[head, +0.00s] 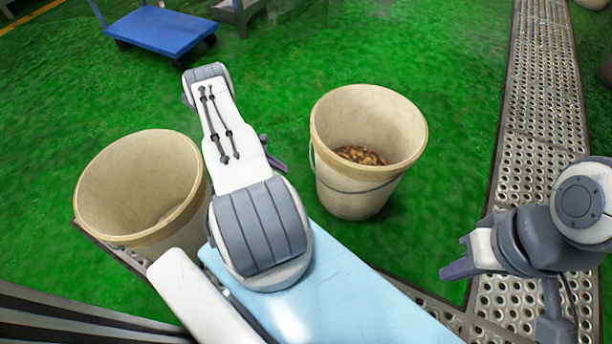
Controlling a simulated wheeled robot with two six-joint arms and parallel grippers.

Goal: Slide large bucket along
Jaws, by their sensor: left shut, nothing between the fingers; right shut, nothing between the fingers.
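Two cream buckets stand on the green floor. The left bucket (140,185) looks wide and empty in the part I see; my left arm is in front of its right edge. The right bucket (365,125) is upright, has a wire handle and holds brown pieces (360,155). I cannot tell for sure which is the large one. My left gripper (274,158) is mostly hidden behind my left arm; a grey part shows between the buckets, close to the left side of the right bucket, contact unclear. My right gripper (455,268) is shut and empty, right of and apart from the right bucket.
A light blue surface (350,290) lies in front of the right bucket. A perforated metal walkway (545,100) runs along the right. A blue cart (160,30) stands at the back left. Green floor behind and to the right of the right bucket is clear.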

